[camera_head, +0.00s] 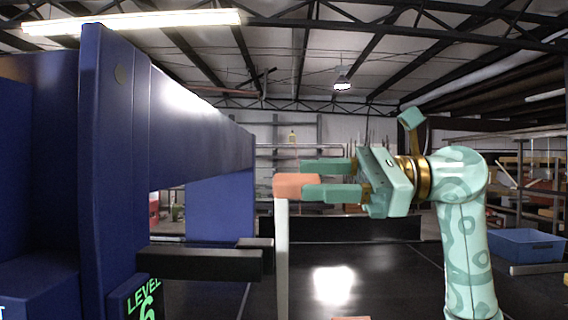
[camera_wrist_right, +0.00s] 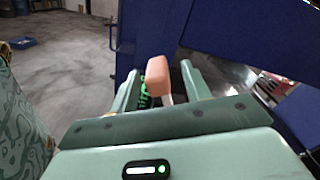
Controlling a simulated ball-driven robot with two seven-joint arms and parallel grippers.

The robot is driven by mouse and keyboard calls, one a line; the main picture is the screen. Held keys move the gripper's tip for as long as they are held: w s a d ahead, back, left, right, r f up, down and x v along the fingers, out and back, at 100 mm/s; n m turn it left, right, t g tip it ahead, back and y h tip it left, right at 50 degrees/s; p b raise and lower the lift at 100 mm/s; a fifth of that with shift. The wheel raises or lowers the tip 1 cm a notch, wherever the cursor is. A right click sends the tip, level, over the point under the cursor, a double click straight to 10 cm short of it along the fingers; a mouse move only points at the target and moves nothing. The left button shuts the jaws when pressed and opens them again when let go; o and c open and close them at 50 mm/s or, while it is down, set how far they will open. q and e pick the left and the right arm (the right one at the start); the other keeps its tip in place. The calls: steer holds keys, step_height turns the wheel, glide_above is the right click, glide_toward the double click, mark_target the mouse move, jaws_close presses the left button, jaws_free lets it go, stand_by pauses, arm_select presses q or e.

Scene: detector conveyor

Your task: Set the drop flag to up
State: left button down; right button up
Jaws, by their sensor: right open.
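A salmon-orange block (camera_head: 292,185) sits at the top of a pale upright post (camera_head: 281,255), beside the blue detector frame; I take it to be the drop flag. My right gripper (camera_head: 304,180) reaches in from the right. Its jaws are open, with the block at their tips. In the right wrist view the block (camera_wrist_right: 158,76) shows between the two fingers, and I see no clear grip on it. My left gripper is not in view.
The blue detector housing (camera_head: 105,160) fills the left, with a black bar (camera_head: 200,263) jutting from it and a green "LEVEL 6" display (camera_head: 143,302). A dark conveyor surface (camera_head: 375,285) lies below. A blue bin (camera_head: 526,246) stands far right.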

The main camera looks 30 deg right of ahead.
mark_target(288, 177)
steer(key=p+x, duration=0.1)
steer(key=x, duration=0.2)
steer(key=shift+r, duration=0.15)
steer(key=shift+a, duration=0.75)
steer(key=shift+w, duration=0.25)
steer(key=shift+c, duration=0.6)
jaws_close()
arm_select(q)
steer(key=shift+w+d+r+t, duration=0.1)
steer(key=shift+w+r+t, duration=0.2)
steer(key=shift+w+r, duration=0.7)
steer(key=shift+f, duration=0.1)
